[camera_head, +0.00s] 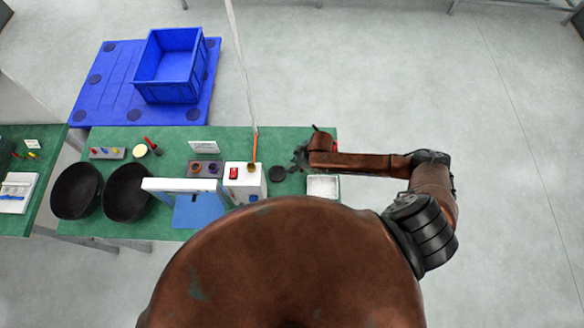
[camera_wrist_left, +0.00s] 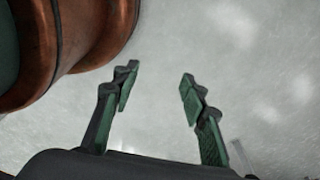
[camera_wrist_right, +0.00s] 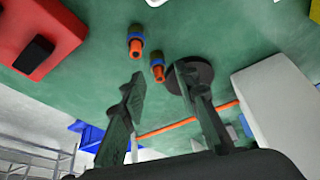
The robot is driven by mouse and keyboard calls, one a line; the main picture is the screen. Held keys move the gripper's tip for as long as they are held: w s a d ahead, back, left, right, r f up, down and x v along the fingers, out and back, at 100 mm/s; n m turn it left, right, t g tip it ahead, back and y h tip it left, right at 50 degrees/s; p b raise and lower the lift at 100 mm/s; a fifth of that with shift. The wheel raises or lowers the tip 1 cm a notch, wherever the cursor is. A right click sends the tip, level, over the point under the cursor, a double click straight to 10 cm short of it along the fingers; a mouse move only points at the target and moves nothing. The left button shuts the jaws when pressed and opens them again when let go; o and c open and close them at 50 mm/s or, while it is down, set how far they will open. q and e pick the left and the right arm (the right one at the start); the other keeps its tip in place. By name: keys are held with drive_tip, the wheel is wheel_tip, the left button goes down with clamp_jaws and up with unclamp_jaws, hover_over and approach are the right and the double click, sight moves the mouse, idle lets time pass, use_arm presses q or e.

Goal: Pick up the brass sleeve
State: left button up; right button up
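Two small orange-brass cylinders with blue bands show in the right wrist view over the green table: a farther one (camera_wrist_right: 135,42) and a nearer one (camera_wrist_right: 157,69). I cannot tell which, if either, is the brass sleeve. My right gripper (camera_head: 299,157) is over the right part of the table; in its wrist view its fingers (camera_wrist_right: 159,77) are apart and empty. The nearer cylinder appears between the fingertips, but beyond them and apart from them. My left gripper (camera_wrist_left: 157,80) is open and empty over bare grey floor, and does not show in the head view.
A dark round disc (camera_wrist_right: 203,72) lies beside the right finger. A white box (camera_head: 246,184) stands left of the gripper, with an orange rod (camera_head: 254,150) by it. A red block (camera_wrist_right: 42,38), a white tray (camera_head: 322,187), black bowls (camera_head: 126,192) and a blue crate (camera_head: 172,66) are around.

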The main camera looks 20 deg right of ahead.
drive_tip(key=shift+f, duration=0.1)
use_arm(q)
drive_tip(key=shift+w, duration=0.15)
use_arm(e)
clamp_jaws()
